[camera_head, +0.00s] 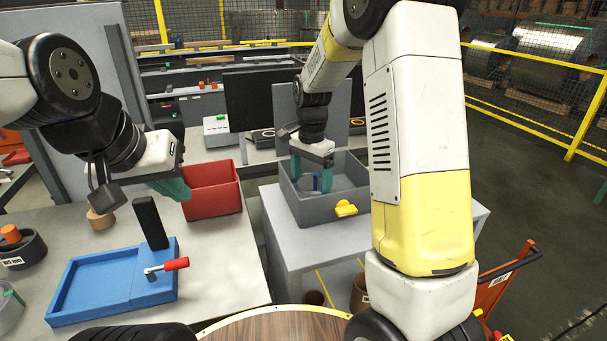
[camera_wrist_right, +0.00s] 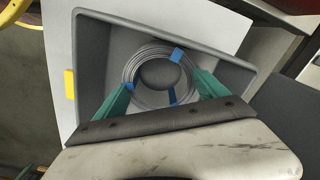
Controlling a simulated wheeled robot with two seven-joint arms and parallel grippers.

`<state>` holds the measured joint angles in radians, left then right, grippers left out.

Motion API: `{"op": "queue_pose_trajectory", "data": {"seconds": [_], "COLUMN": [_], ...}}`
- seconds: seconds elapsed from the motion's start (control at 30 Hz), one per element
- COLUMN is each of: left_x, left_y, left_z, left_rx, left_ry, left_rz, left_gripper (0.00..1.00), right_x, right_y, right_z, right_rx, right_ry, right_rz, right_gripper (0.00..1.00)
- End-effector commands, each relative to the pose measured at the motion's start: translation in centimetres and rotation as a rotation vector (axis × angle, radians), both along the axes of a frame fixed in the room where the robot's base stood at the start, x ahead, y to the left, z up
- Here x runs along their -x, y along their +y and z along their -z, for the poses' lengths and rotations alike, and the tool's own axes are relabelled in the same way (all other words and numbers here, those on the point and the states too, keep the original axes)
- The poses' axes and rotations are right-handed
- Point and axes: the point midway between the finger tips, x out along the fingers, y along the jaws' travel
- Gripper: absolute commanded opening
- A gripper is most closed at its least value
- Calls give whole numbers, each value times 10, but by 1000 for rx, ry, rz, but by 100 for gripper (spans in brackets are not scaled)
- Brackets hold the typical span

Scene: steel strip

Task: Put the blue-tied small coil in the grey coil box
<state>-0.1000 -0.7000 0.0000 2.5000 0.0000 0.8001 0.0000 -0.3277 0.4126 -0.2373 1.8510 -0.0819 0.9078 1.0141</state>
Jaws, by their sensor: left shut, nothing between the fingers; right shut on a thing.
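The blue-tied small coil (camera_wrist_right: 140,64), a ring of grey wire with blue ties, is between the teal fingers of my right gripper (camera_wrist_right: 158,93) in the right wrist view. The right gripper (camera_head: 311,180) is shut on it. In the head view it points down inside the grey coil box (camera_head: 352,203), and the coil (camera_head: 316,184) is partly hidden by the fingers. The coil is within the box walls; I cannot tell whether it touches the floor. My left gripper (camera_head: 172,186) is shut and empty beside the red bin.
A red bin (camera_head: 213,189) and a blue tray (camera_head: 95,288) with a red-handled clamp (camera_head: 174,264) stand on the left table. A grey stand (camera_head: 315,244) carries the box. Yellow fencing runs behind.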

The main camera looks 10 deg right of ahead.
Motion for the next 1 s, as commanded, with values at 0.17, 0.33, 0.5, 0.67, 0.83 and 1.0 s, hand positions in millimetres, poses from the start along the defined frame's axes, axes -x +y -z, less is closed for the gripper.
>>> {"op": "queue_pose_trajectory", "data": {"seconds": [0.17,0.33,0.5,0.67,0.83,1.0], "left_x": [0,0,0,0,0,0], "left_y": [0,0,0,0,0,0], "left_z": [0,0,0,0,0,0], "left_rx": [0,0,0,0,0,0], "left_ry": [0,0,0,0,0,0], "left_rz": [0,0,0,0,0,0], "left_gripper": [0,0,0,0,0,0], "right_x": [-1,-1,-1,-1,0,-1], "right_y": [0,0,0,0,0,0], "right_z": [0,2,4,5,3,-22], "right_rx": [-1,-1,-1,-1,0,-1], "right_ry": [-4,-4,-4,-2,0,-4], "right_rz": [0,0,0,0,0,0], "right_gripper": [10,10,94,100,100,100]}}
